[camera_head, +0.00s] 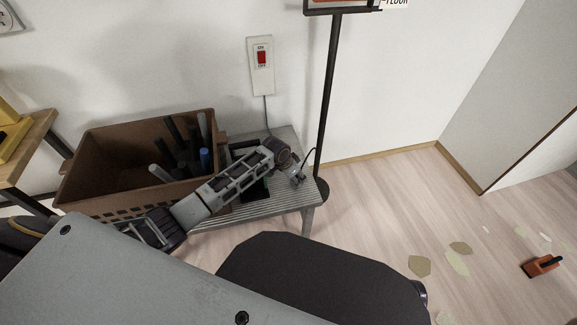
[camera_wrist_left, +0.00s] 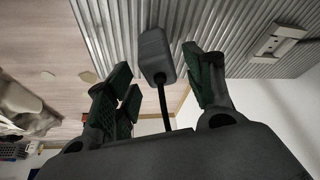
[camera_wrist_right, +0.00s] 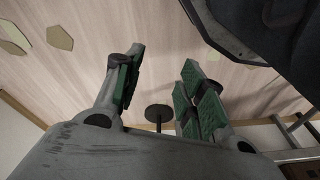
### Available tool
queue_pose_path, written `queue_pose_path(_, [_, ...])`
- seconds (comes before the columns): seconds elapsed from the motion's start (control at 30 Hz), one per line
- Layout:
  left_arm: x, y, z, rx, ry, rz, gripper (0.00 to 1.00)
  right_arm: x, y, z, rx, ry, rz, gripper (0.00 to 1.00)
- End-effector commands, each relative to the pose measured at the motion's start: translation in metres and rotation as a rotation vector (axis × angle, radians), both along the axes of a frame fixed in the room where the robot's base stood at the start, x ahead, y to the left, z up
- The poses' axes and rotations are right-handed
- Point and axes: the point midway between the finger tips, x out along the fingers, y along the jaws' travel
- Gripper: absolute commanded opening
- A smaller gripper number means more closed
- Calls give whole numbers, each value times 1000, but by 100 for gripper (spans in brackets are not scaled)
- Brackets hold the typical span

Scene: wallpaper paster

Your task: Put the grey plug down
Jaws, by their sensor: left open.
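The grey plug (camera_wrist_left: 155,54) shows in the left wrist view against the ribbed grey top of the bench (camera_wrist_left: 110,22), with its black cord running back toward my wrist. My left gripper (camera_wrist_left: 160,78) is open, with one finger on each side of the plug and visible gaps to it. I cannot tell whether the plug touches the bench top. In the head view my left gripper (camera_head: 297,175) is over the right end of the bench (camera_head: 265,208); the plug is not clear there. My right gripper (camera_wrist_right: 163,62) is open and empty above the floor.
A brown crate (camera_head: 90,160) with several tools stands on the bench's left. A red on/off switch (camera_head: 261,58) is on the wall. A black pole (camera_head: 328,95) stands beside the bench. Scraps (camera_head: 420,265) and an orange tool (camera_head: 541,266) lie on the otherwise open floor.

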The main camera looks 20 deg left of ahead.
Motion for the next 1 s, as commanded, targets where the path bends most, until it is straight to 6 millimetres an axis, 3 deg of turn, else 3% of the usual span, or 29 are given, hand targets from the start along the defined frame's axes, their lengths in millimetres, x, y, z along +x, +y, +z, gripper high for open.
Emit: queue_pose_path(1.0, [-30, 20, 88, 0, 0, 1, 53, -6, -17, -80, -30, -5, -15, 40])
